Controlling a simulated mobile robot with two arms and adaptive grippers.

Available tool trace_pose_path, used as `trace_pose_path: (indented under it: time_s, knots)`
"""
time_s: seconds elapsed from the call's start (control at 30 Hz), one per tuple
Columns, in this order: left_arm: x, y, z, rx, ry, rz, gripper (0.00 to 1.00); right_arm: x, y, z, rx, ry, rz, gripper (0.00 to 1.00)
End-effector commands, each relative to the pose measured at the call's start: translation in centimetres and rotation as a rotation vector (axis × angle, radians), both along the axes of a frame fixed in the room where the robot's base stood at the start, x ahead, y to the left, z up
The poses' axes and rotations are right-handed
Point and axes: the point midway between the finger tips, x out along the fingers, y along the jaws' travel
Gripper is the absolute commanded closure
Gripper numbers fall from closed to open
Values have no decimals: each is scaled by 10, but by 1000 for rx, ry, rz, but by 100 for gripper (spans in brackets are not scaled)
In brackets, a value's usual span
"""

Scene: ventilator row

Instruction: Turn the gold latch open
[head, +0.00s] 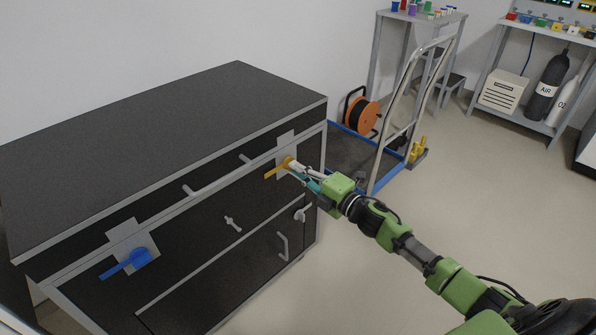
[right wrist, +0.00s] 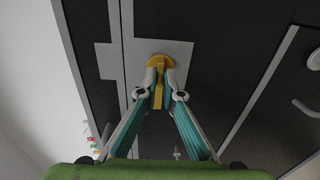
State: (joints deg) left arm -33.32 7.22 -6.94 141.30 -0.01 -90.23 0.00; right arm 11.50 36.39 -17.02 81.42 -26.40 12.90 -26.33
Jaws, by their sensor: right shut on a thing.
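The gold latch (head: 284,165) is on the right part of the dark cabinet's front, on a light grey plate. In the right wrist view the gold latch (right wrist: 158,64) shows a rounded head with its handle between my fingers. My right gripper (head: 296,169) is shut on the latch handle. In the right wrist view the right gripper (right wrist: 159,85) has one finger on each side of the handle. In the head view the latch's arm points left and slightly down. My left gripper is not in view.
A blue latch (head: 130,262) sits on the left of the cabinet (head: 170,150). Several grey handles, such as one on the lower door (head: 283,246), stick out from the front. A trolley (head: 372,165) with an orange reel stands behind. The floor to the right is clear.

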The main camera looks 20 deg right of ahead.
Motion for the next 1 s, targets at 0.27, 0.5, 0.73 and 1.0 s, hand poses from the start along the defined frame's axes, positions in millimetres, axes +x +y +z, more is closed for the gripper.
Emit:
trace_pose_path:
  time_s: [0.27,0.5,0.73,1.0]
  knots:
    - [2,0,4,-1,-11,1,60,-1,1,-2,-13,-2,1,100]
    - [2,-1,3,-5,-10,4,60,-1,1,-2,-13,-2,1,80]
    - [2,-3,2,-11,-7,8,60,0,0,-1,-11,-2,0,76]
    - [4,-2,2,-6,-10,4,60,-9,-3,-2,-10,-1,0,76]
